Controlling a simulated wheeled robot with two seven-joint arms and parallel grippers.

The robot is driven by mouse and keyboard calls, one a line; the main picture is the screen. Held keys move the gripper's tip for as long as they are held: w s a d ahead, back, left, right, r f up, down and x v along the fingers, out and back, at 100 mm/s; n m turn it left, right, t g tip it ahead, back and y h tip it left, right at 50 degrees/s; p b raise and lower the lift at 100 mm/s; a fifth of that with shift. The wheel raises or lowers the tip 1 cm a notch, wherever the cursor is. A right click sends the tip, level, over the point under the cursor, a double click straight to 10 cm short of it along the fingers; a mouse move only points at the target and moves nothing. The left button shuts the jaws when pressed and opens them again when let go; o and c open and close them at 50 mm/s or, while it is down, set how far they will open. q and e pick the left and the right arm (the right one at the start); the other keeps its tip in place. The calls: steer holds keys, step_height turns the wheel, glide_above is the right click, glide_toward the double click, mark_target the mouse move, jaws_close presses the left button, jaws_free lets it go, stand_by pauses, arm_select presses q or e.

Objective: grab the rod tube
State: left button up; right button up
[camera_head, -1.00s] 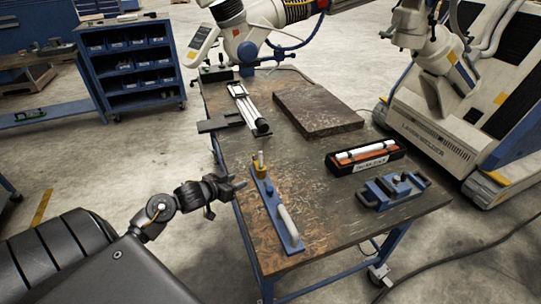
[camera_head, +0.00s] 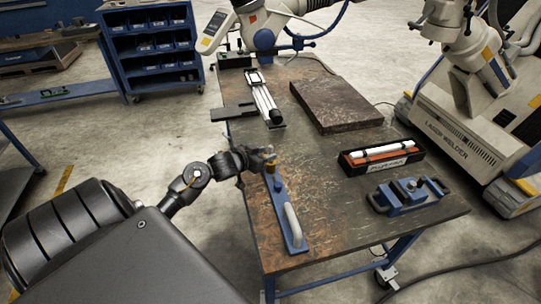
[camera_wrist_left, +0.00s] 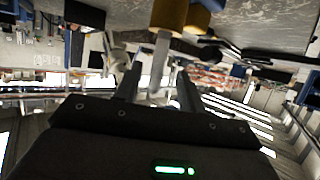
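My left gripper (camera_head: 264,160) is at the far end of a blue bar tool (camera_head: 279,205) with a white handle, near the table's left edge. In the left wrist view my gripper's two fingers (camera_wrist_left: 158,72) are apart, with a thin grey rod (camera_wrist_left: 161,55) between them. The rod joins a yellow part (camera_wrist_left: 169,14); touching cannot be made out. In the head view the gripper partly hides the yellow part (camera_head: 270,166). A white tube (camera_head: 381,149) lies in an open black case (camera_head: 393,163) at the right. My right gripper is not in view.
A blue clamp-like device (camera_head: 408,195) lies at the table's right front. A dark slab (camera_head: 335,103) and a white folded stand (camera_head: 263,98) lie farther back. A white jointed arm (camera_head: 264,32) stands at the back edge. The table's middle (camera_head: 325,200) is clear.

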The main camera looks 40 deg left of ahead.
arm_select(q)
steer(key=p+x, duration=0.1)
steer(key=x, duration=0.4)
steer(key=shift+w+d+f, duration=0.1)
steer(key=shift+d, duration=0.1)
jaws_close()
